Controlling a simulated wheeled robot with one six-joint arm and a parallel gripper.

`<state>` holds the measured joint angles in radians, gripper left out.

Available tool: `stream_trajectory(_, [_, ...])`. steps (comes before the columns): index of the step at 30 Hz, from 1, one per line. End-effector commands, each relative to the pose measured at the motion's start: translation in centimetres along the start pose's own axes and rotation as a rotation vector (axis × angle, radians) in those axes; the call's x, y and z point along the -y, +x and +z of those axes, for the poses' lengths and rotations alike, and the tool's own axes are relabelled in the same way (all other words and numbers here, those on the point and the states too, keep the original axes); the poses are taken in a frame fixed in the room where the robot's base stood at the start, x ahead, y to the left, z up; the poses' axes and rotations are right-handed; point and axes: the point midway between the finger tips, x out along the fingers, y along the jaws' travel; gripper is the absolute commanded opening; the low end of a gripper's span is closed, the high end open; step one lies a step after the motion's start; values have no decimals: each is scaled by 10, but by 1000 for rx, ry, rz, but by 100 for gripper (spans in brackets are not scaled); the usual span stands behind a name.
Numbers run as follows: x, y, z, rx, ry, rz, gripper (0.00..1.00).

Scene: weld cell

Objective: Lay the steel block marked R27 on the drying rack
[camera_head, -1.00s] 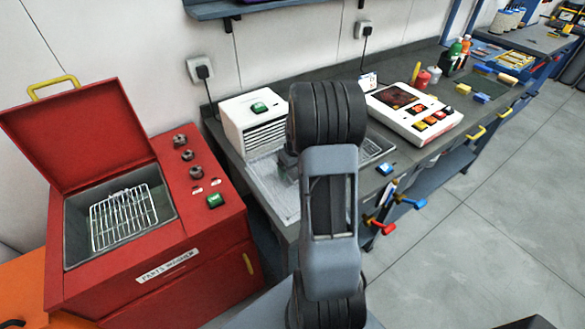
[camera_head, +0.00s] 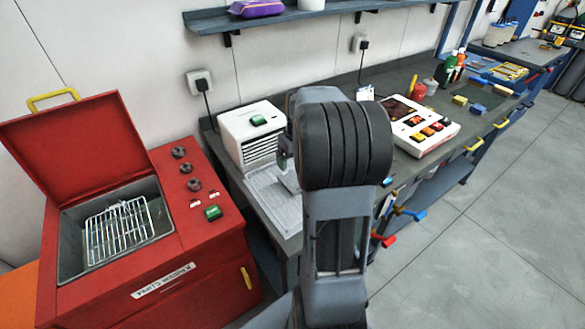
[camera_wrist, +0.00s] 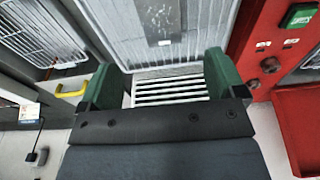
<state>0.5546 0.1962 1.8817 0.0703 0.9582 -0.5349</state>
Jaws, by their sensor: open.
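A flat grey steel block (camera_wrist: 160,18) lies on the ribbed metal drying rack (camera_wrist: 112,30) at the top of the wrist view. Its mark is not readable. In the head view the block (camera_head: 291,182) shows partly beside my arm, on the rack (camera_head: 268,198) in front of the white dryer box. My gripper (camera_wrist: 160,80) is open, its green fingers apart with nothing between them, and it is clear of the block. In the head view the gripper is mostly hidden behind my arm.
The white dryer box (camera_head: 252,137) stands right behind the rack, its slatted front (camera_wrist: 170,91) close below my fingers. The red parts washer (camera_head: 195,262) stands left, lid open, with a wire basket (camera_head: 118,232) inside. A white control panel (camera_head: 422,127) sits right on the bench.

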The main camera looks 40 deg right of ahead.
Motion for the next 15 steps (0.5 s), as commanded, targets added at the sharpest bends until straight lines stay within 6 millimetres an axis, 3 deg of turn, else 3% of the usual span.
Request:
stream_trajectory(4, [5, -14, 1, -5, -3, 3, 89])
stream_trajectory(7, [27, -27, 5, -22, -12, 11, 89])
stream_trajectory(11, [75, -49, 20, -69, -29, 24, 89])
stream_trajectory(15, [128, -66, 50, -128, -44, 28, 89])
